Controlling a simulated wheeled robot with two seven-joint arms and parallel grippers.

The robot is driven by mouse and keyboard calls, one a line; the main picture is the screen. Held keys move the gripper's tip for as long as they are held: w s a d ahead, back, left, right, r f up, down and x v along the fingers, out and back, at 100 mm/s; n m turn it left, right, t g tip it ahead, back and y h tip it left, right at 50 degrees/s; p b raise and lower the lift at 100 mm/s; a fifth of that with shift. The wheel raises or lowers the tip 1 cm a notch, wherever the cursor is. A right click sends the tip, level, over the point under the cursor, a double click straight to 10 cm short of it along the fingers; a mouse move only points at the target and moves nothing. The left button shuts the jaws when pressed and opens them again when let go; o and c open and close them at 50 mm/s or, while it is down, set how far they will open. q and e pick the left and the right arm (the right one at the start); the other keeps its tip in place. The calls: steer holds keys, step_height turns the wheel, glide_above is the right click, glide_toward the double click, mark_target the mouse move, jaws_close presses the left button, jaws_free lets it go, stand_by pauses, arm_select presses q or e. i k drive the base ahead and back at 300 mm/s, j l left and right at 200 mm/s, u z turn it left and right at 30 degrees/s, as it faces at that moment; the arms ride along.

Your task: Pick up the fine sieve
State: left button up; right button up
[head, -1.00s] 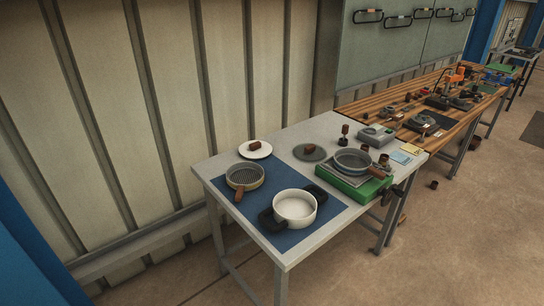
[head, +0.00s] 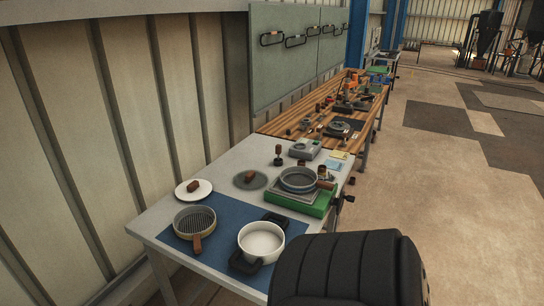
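Two round sieves with brown handles are on the grey table. One sieve (head: 195,222) with a clearly visible mesh and a pale rim lies on the blue mat (head: 222,252), its handle pointing to the near side. The other sieve (head: 299,179), grey with a smoother-looking inside, sits on the green-sided unit (head: 308,204), its handle pointing right. Its mesh is too small to see, so I cannot be sure which is the fine one. Neither of my grippers is in view.
A white pot (head: 261,241) with black handles stands on the mat beside the meshed sieve. A white plate (head: 194,189) and a grey disc (head: 250,179) each carry a brown piece. A wooden bench (head: 296,122) with tools continues behind. Open floor lies to the right.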

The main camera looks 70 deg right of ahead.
mark_target(295, 179)
steer(key=i+z, duration=0.25)
steer(key=i+j+z, duration=0.3)
steer(key=i+z, duration=0.2)
steer(key=z, duration=0.3)
steer(key=i+z, duration=0.2)
steer(key=z, duration=0.3)
steer(key=i+j+z, duration=0.15)
steer(key=z, duration=0.35)
steer(key=i+j+z, duration=0.2)
steer(key=z, duration=0.3)
